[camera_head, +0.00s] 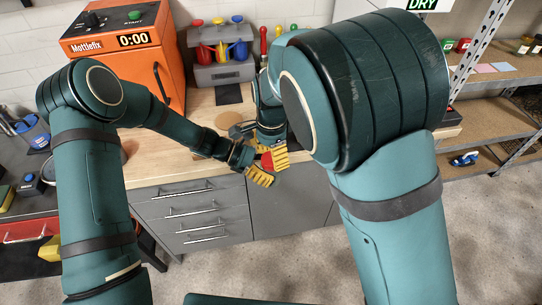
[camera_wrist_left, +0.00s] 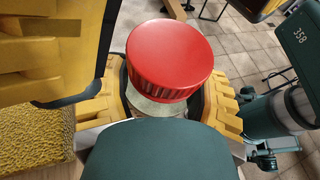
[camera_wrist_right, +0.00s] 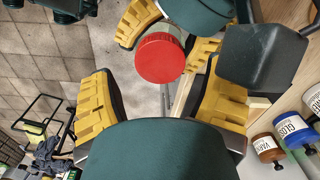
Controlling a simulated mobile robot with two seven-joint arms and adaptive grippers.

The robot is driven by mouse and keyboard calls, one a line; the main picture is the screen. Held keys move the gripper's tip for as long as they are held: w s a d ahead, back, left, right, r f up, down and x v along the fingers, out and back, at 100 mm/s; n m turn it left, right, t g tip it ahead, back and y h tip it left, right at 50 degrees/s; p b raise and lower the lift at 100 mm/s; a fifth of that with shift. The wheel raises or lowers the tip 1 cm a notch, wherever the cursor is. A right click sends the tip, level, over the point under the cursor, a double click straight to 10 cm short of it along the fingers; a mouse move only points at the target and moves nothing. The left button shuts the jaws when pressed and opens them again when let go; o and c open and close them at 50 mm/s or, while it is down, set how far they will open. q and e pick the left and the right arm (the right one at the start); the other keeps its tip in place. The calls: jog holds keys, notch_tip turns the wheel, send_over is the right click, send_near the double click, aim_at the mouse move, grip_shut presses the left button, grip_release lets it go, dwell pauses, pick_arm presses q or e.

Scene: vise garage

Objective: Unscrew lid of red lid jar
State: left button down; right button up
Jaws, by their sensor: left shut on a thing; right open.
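The jar's round red lid (camera_head: 267,161) shows small between my two grippers, in front of the counter edge. In the left wrist view the ribbed red lid (camera_wrist_left: 170,58) sits on the jar's pale body (camera_wrist_left: 157,106). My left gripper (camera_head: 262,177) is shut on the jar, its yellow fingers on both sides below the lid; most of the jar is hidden. My right gripper (camera_head: 278,152) is open. In the right wrist view the lid (camera_wrist_right: 160,58) lies ahead, between and beyond the right fingers, with a visible gap to them.
Grey drawers (camera_head: 195,215) are below. Bottles (camera_wrist_right: 267,147) stand at the right wrist view's lower right. Shelves (camera_head: 490,115) are at right; the floor before the drawers is clear.

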aim_at(271, 170)
jog(key=shift+o, duration=0.2)
notch_tip(271, 170, up, 2)
jog(key=shift+s+d+f+m, duration=0.15)
jog(key=shift+d+f+m, duration=0.05)
jog(key=shift+d+m, duration=0.1)
jog(key=shift+s+d+r+m+g, duration=0.1)
jog(key=shift+d+r+m+g, duration=0.15)
jog(key=shift+m, duration=0.35)
jog(key=shift+a+r+m, duration=0.15)
jog(key=shift+r+m, duration=0.15)
jog(key=shift+r, duration=0.25)
jog(key=shift+a+r+m, duration=0.15)
jog(key=shift+r+m, duration=0.15)
jog(key=shift+r, duration=0.25)
jog(key=shift+a+r, duration=0.2)
jog(key=shift+r, duration=0.3)
jog(key=shift+w+f, duration=0.15)
jog(key=shift+f, duration=1.8)
jog(key=shift+w+f, duration=0.1)
jog(key=shift+f, duration=1.85)
